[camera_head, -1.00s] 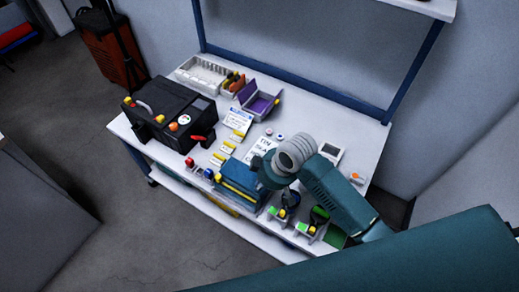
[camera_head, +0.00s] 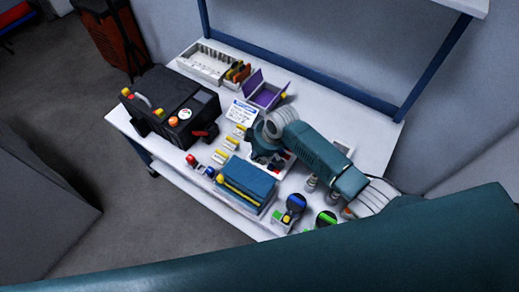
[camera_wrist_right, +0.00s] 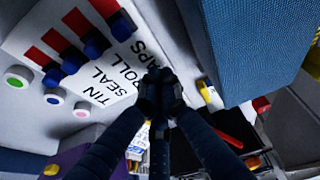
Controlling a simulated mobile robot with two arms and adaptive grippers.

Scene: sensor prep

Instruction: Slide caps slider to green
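A white panel (camera_wrist_right: 40,110) carries the printed words TIN, SEAL, ROLL and CAPS in the right wrist view. Beside the words are red slots with dark blue knobs. The knob in line with CAPS, the caps slider (camera_wrist_right: 122,28), has red showing at its upper end; no green shows on its slot. My right gripper (camera_wrist_right: 157,88) has its dark fingers together near the end of the word CAPS, apart from the knob in the picture. In the head view my right gripper (camera_head: 262,163) hangs over the panel and covers most of it. My left gripper is not in view.
A blue box (camera_head: 247,178) stands close in front of the gripper. A black case (camera_head: 172,108), a purple box (camera_head: 266,94) and a white rack (camera_head: 205,62) are left and behind. Small stands (camera_head: 290,212) are at the front right.

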